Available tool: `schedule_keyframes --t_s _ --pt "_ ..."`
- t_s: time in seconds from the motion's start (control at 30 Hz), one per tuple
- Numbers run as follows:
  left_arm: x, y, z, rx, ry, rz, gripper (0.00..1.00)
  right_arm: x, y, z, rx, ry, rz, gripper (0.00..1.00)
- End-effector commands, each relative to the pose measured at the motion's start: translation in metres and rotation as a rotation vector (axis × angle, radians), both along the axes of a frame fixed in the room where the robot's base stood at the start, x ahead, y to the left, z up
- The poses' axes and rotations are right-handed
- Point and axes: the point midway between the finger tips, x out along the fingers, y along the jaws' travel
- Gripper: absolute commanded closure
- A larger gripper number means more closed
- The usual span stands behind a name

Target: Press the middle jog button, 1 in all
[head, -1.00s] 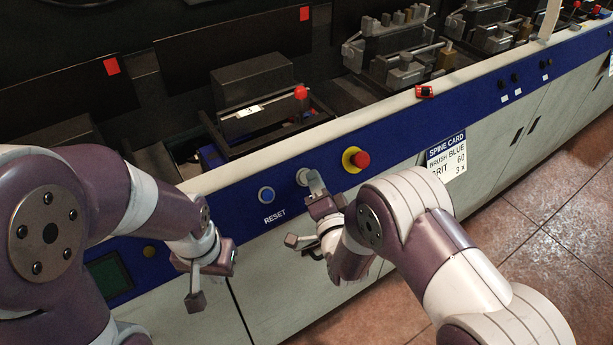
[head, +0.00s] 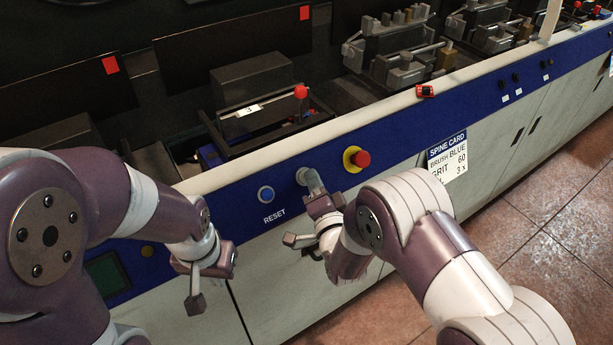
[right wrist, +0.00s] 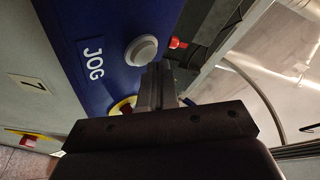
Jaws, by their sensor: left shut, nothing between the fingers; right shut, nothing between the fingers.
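A pale round jog button (right wrist: 141,50) sits on the blue panel beside the word JOG in the right wrist view. In the head view the jog button (head: 300,174) is mostly hidden behind the fingertips of my right gripper (head: 312,182). The right gripper is shut and empty, and its fingers (right wrist: 157,72) point at the panel by the button's lower edge in the wrist view. I cannot tell whether they touch it. My left gripper (head: 195,302) is shut and empty, hanging in front of the cabinet, apart from the buttons.
A blue RESET button (head: 266,194) is left of the jog button. A red emergency stop on a yellow ring (head: 356,159) is to its right. A pale ledge (head: 390,107) runs above the panel. A SPINE CARD sign (head: 447,157) hangs further right.

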Motion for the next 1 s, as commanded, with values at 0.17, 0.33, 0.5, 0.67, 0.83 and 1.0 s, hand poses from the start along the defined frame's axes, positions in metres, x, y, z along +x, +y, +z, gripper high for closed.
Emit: schedule_keyframes --t_s 0.17,0.33,0.5,0.67,0.83,1.0 --pt "0.000 0.000 -0.002 0.000 0.000 0.000 1.00 0.001 0.001 -0.001 0.000 0.000 0.000 1.00" --pt "0.000 0.000 -0.004 0.000 0.000 0.000 1.00 0.002 0.001 -0.003 0.000 0.000 0.000 1.00" --pt "0.000 0.000 -0.006 0.000 0.000 0.000 1.00 0.003 0.002 -0.004 0.000 -0.001 0.000 1.00" --pt "0.000 0.000 -0.008 0.000 0.000 0.000 1.00 0.005 0.003 -0.005 0.000 -0.001 0.000 1.00" --pt "0.000 0.000 -0.010 0.000 0.000 0.000 1.00 0.006 0.004 -0.006 0.000 -0.001 0.000 1.00" --pt "0.000 0.000 -0.010 0.000 0.000 0.000 1.00 0.006 0.005 -0.006 0.000 -0.001 0.000 1.00"
